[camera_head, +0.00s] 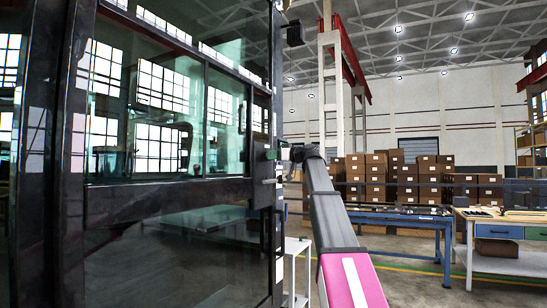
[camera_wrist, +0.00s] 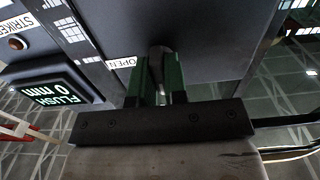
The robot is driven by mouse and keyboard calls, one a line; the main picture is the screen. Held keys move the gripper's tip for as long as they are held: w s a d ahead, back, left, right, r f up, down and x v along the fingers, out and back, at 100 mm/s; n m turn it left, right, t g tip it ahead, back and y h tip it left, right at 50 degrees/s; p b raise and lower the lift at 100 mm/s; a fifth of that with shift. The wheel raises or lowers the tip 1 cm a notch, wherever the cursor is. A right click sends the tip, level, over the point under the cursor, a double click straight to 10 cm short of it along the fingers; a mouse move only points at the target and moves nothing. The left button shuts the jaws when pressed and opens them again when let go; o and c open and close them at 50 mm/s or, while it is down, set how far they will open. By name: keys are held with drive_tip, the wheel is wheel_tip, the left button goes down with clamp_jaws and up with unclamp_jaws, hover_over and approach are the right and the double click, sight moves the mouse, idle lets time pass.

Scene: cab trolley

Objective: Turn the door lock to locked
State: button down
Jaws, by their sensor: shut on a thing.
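The cab door (camera_head: 175,110) is a dark frame with large glass panes, on the left in the head view. The door lock (camera_wrist: 157,62) is a grey lever or knob on a dark panel in the wrist view, partly hidden by the fingers. A label reading OPEN (camera_wrist: 122,63) is beside it on the left. My gripper (camera_wrist: 160,80) has green-sided fingers, shut on the lock. In the head view my gripper (camera_head: 274,154) reaches the edge of the door frame; the lock itself is too small to make out there.
A display reading FLUSH 0 mm (camera_wrist: 55,95) and a STRIKER label (camera_wrist: 15,25) are left of the fingers in the wrist view. A blue table (camera_head: 400,222) and a wooden workbench (camera_head: 505,215) stand at the right, before stacked boxes (camera_head: 375,178). Floor between them is clear.

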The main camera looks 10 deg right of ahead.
drive_tip(key=c, duration=1.2)
unclamp_jaws()
drive_tip(key=shift+o, duration=0.2)
drive_tip(key=shift+d, duration=0.1)
drive_tip(key=v, duration=1)
drive_tip(key=shift+s+d, duration=0.2)
drive_tip(key=shift+s, duration=0.05)
drive_tip(key=s+a+f+m+g+h, duration=0.1)
drive_tip(key=a+f+m+h, duration=0.1)
drive_tip(key=f, duration=1.4)
drive_tip(key=s+a+f+m+g+h, duration=0.2)
drive_tip(key=a+f+m+h, duration=0.1)
drive_tip(key=f, duration=1.3)
drive_tip(key=s+a+f+m+g+h, duration=0.1)
drive_tip(key=a+f+m+h, duration=0.1)
drive_tip(key=f, duration=1.4)
drive_tip(key=s+f+m+g+h, duration=0.2)
drive_tip(key=s+f+g+h, duration=0.1)
drive_tip(key=s+f, duration=1)
drive_tip(key=s+a+f+m+g+h, duration=0.1)
drive_tip(key=s+f+m+g+h, duration=0.1)
drive_tip(key=s+f, duration=1.2)
wheel_tip(320, 180, down, 6)
drive_tip(key=g+h, duration=0.1)
drive_tip(key=h, duration=0.1)
drive_tip(key=shift+a+f+g+h, duration=0.2)
drive_tip(key=shift+g+h, duration=0.1)
